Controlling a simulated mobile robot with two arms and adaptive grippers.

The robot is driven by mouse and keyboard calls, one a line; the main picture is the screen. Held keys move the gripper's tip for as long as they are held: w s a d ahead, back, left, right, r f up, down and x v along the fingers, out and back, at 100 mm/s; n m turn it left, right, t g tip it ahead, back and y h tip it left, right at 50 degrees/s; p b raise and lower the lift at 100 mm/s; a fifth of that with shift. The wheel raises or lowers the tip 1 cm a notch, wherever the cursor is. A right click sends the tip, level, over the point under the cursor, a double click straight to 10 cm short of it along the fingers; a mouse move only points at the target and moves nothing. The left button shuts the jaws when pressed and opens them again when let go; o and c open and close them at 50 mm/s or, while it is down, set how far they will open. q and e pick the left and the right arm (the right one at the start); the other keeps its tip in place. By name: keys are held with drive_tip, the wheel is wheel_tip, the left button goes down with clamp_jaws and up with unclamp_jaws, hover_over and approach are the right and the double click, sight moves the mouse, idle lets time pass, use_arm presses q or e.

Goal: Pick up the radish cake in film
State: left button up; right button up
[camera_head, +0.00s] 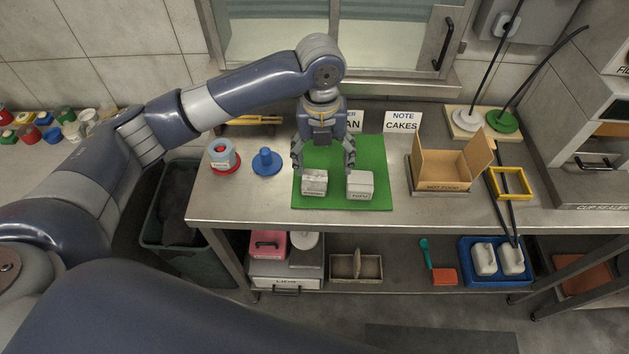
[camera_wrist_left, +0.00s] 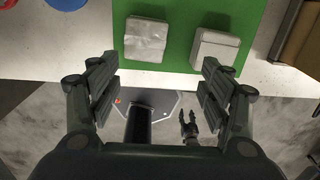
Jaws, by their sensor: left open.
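A pale block with a mottled, shiny wrapped-looking top (camera_head: 314,182) sits on the left of the green mat (camera_head: 372,150); I take it as the radish cake in film, though its label is too small to read. It also shows in the left wrist view (camera_wrist_left: 146,40). A similar pale block (camera_head: 360,185), apparently labelled tofu, sits to its right, also in the left wrist view (camera_wrist_left: 214,50). My left gripper (camera_head: 323,165) is open and empty above the mat, its fingers apart near the blocks. In the left wrist view a small dark gripper (camera_wrist_left: 188,120), apparently my right, shows low down.
A blue peg stand (camera_head: 267,162) and a red-based roll (camera_head: 223,158) stand left of the mat. An open cardboard box (camera_head: 441,165) and a yellow frame (camera_head: 511,184) stand right. Signs stand behind. The lower shelf holds trays and a blue bin (camera_head: 482,277).

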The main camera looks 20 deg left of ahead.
use_arm(q)
wheel_tip(320, 180, up, 2)
drive_tip(key=w+a+m, duration=0.1)
drive_tip(key=a, duration=0.1)
hover_over(315, 179)
wheel_tip(315, 179, down, 5)
drive_tip(key=shift+w+r+p, duration=0.1)
drive_tip(key=shift+w+p, duration=0.05)
drive_tip(key=shift+p, duration=0.3)
drive_tip(key=shift+f+p, duration=0.35)
drive_tip(key=shift+f, duration=0.3)
wheel_tip(315, 179, down, 4)
drive_tip(key=shift+a+r+p, duration=0.1)
drive_tip(key=shift+r+p, duration=0.1)
drive_tip(key=shift+p, duration=0.35)
drive_tip(key=shift+f, duration=0.4)
drive_tip(key=shift+c, duration=0.2)
drive_tip(key=c, duration=1.1)
